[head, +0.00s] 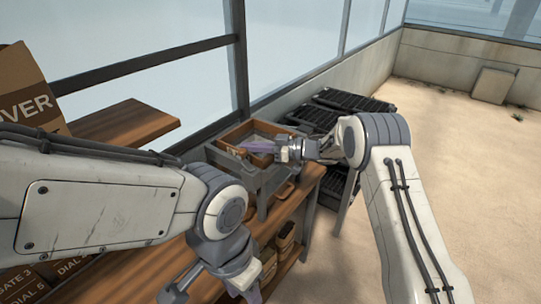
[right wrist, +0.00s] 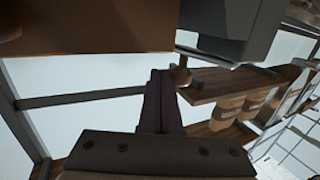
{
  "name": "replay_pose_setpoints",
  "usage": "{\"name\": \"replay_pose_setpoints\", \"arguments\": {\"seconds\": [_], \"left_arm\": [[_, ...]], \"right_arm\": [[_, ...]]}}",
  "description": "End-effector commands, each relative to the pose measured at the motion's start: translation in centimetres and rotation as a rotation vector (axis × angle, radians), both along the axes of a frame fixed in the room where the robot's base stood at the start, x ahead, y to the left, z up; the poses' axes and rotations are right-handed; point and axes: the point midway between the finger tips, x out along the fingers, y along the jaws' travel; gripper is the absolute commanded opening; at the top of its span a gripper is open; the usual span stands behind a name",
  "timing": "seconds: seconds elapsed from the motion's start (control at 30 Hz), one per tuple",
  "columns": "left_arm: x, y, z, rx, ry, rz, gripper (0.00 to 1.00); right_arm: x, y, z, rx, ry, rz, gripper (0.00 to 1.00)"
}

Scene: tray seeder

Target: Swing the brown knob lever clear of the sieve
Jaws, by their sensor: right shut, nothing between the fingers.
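The seeder's wooden sieve box (head: 232,134) sits on a grey frame (head: 246,174) at the end of the bench in the head view. My right gripper (head: 243,148) is shut and empty, its purple fingers reaching left across the box. In the right wrist view, the shut fingers (right wrist: 160,78) point up beside a small brown knob (right wrist: 181,75), just right of their tips. The knob is under a grey block (right wrist: 235,30); I cannot tell if the fingers touch it. My left gripper (head: 218,285) hangs low at the bottom edge, its fingertips partly cut off.
The wooden bench (head: 305,190) has a lower shelf holding several brown items (head: 285,238). Stacked black trays (head: 345,112) stand behind it at right. A cardboard box (head: 25,90) stands at far left near a window wall. The sandy floor (head: 460,160) at right is clear.

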Motion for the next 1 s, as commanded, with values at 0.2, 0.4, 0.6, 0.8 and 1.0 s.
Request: {"name": "replay_pose_setpoints", "arguments": {"seconds": [0.2, 0.4, 0.6, 0.8, 1.0], "left_arm": [[0.0, 0.0, -0.8, 0.000, 0.000, 0.000, 0.50], [0.0, 0.0, -2.0, 0.000, 0.000, 0.000, 0.50], [0.0, 0.0, -2.8, 0.000, 0.000, 0.000, 0.50], [0.0, 0.0, -3.0, 0.000, 0.000, 0.000, 0.50], [0.0, 0.0, -2.9, 0.000, 0.000, 0.000, 0.50]], "right_arm": [[-0.3, -1.9, 0.0, 0.000, -0.001, -0.002, 0.00], [-1.4, -5.7, 0.2, 0.001, 0.001, 0.005, 0.00], [-2.0, -8.8, 0.5, 0.001, 0.000, 0.005, 0.00], [-2.2, -10.2, 0.7, -0.001, 0.001, 0.002, 0.00], [-2.2, -10.3, 0.8, 0.000, 0.001, 0.001, 0.00]]}}
